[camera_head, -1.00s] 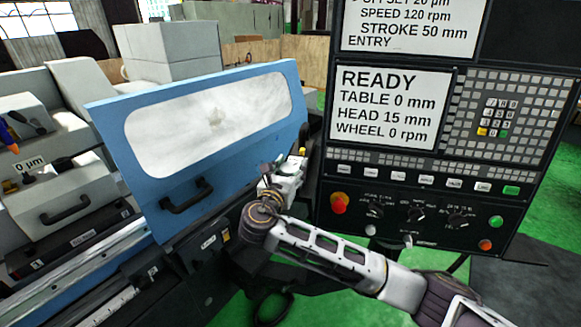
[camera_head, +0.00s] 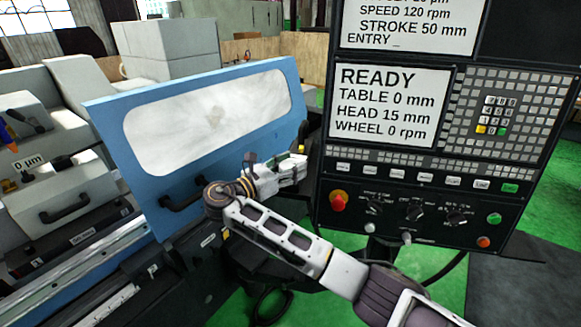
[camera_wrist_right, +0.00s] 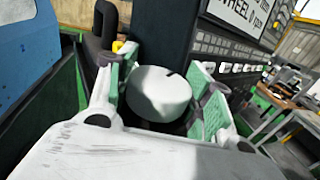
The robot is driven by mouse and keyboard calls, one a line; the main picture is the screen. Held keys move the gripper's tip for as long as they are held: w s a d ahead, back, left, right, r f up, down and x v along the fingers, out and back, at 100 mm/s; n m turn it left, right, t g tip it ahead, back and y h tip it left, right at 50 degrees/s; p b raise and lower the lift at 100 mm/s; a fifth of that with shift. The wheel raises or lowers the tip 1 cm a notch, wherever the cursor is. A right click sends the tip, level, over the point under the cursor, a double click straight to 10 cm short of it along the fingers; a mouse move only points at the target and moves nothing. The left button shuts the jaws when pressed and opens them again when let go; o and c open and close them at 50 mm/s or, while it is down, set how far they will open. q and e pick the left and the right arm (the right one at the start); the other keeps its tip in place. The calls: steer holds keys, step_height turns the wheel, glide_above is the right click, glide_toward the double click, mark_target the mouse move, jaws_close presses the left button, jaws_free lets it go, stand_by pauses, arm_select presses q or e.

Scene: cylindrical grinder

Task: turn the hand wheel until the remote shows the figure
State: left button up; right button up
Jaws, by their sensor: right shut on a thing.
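My right gripper (camera_head: 293,168) is at the left side of the control panel, beside the blue door's right end. In the right wrist view its green-padded fingers (camera_wrist_right: 165,95) stand on either side of a pale round knob (camera_wrist_right: 160,92) with a dark notch at its rim, which looks like the hand wheel. The gripper is shut on it. In the head view the gripper mostly hides the wheel. A small readout (camera_head: 30,163) on the machine at the left shows 0 µm. I cannot make out a separate remote. My left gripper is not in view.
The control panel (camera_head: 390,107) reads READY, table 0 mm, head 15 mm, wheel 0 rpm. A red button (camera_head: 338,200) sits at its lower left. The blue door (camera_head: 240,85) stands left of my gripper. A black handle (camera_wrist_right: 104,22) rises near the left finger. Green floor shows below.

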mark_target(291, 164)
steer(key=shift+m+g+h, duration=0.7)
steer(key=shift+g, duration=0.1)
steer(key=o, duration=1.1)
steer(key=shift+c, duration=0.2)
steer(key=shift+r, duration=0.1)
steer(key=shift+r, duration=4.9)
